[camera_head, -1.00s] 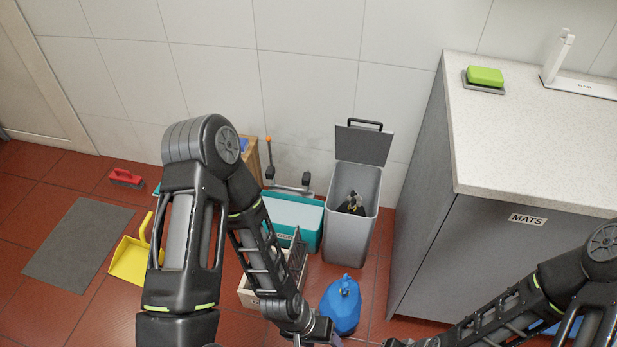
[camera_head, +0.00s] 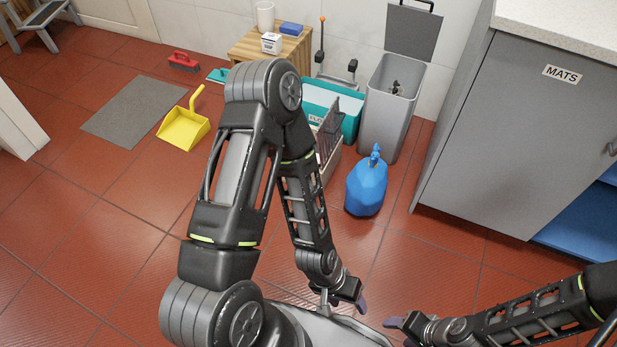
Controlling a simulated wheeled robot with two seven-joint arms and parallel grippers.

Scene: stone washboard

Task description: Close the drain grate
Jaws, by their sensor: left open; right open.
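A dark slatted panel (camera_head: 328,130) stands tilted up in front of the teal bin, above a pale low box partly hidden by my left arm. It looks like a raised grate, but I cannot tell whether it is the drain grate. No drain opening shows clearly. My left gripper (camera_head: 344,301) is open and empty, low at the bottom centre, nearer to me than the panel and apart from it. My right gripper (camera_head: 399,333) is open and empty at the bottom edge, to the right of the left one.
A blue tied bag (camera_head: 366,186) stands on the red tiles right of the panel. A grey open-lidded bin (camera_head: 392,110) and teal bin (camera_head: 350,127) stand behind. A yellow dustpan (camera_head: 183,128) and grey mat (camera_head: 140,108) lie left. A grey cabinet (camera_head: 515,135) blocks the right.

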